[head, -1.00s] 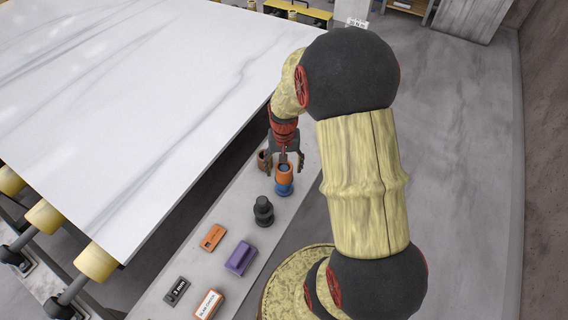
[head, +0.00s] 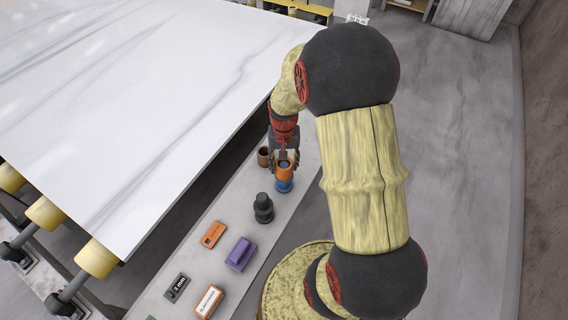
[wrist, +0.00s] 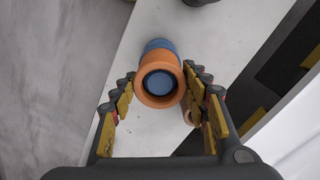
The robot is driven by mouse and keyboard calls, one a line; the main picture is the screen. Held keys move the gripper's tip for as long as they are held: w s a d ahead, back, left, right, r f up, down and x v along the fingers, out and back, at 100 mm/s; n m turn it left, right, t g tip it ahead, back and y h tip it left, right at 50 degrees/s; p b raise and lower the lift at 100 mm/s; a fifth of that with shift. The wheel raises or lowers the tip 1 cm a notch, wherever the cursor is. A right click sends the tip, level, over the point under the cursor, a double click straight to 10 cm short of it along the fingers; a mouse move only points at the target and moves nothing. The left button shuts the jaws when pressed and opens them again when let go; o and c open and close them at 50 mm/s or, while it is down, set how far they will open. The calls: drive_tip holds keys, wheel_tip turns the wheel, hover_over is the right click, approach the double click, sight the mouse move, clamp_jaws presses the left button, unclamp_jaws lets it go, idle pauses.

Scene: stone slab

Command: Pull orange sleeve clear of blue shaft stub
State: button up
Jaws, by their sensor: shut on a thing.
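The orange sleeve (head: 285,170) sits around the blue shaft stub (head: 284,186), whose base shows below it on the narrow grey ledge. In the wrist view the sleeve's flared orange rim (wrist: 145,92) faces the camera. The blue shaft end (wrist: 160,83) shows inside its bore, and more blue shows beyond the sleeve.
A brown cup-like part (head: 264,156) stands close to the left of my gripper. A black stepped part (head: 263,208), an orange block (head: 214,234), a purple block (head: 239,254) and labelled boxes (head: 209,301) lie nearer along the ledge. The large white slab (head: 130,100) lies to the left.

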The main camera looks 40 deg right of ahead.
drive_tip(key=shift+c, duration=0.9)
drive_tip(key=shift+r, duration=0.1)
drive_tip(key=shift+r+p, duration=2.8)
drive_tip(key=shift+r, duration=0.7)
wheel_tip(320, 180, up, 6)
drive_tip(key=p, duration=0.4)
